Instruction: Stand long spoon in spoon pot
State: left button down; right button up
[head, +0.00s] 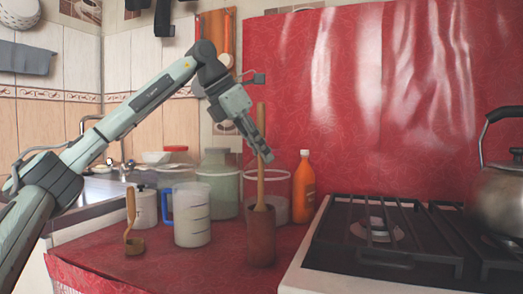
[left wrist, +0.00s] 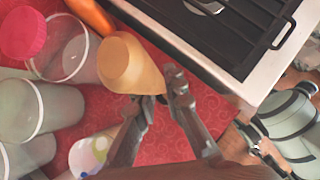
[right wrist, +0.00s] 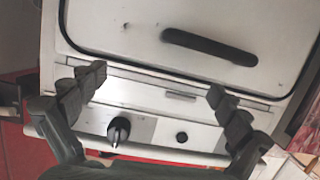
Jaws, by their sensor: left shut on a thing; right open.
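A long wooden spoon (head: 261,181) stands upright in the head view, its lower end reaching the mouth of a reddish-brown spoon pot (head: 261,238) on the red counter. The lower end is hidden, seemingly inside the pot. My left gripper (head: 262,152) is shut on the spoon's shaft, well above the pot rim. In the left wrist view the tan spoon (left wrist: 128,62) shows large beside the left fingertips (left wrist: 161,98); the pot is not clear there. My right gripper (right wrist: 158,88) is open and empty, in front of a white oven.
An orange bottle (head: 303,190), a blue-handled measuring jug (head: 192,218) and clear jars (head: 220,180) stand around the pot. A wooden ladle (head: 133,236) is at the left. The stove (head: 375,250) with a kettle (head: 500,195) is right. The oven handle (right wrist: 210,47) shows in the right wrist view.

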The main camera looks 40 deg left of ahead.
pick_arm(q)
jog(key=shift+f+b, duration=0.6)
jog(key=shift+f, duration=0.4)
jog(key=shift+f+b, duration=0.4)
jog(key=shift+f, duration=0.35)
pick_arm(e)
jog(key=a+r+t+y, duration=0.3)
jog(key=a+r+t, duration=0.1)
jog(key=r, duration=0.6)
jog(key=shift+s+a+t, duration=0.15)
jog(key=shift+s+t, duration=0.25)
jog(key=shift+s, duration=0.05)
pick_arm(q)
jog(key=c, duration=1.5)
grip_release()
jog(key=shift+c, duration=0.2)
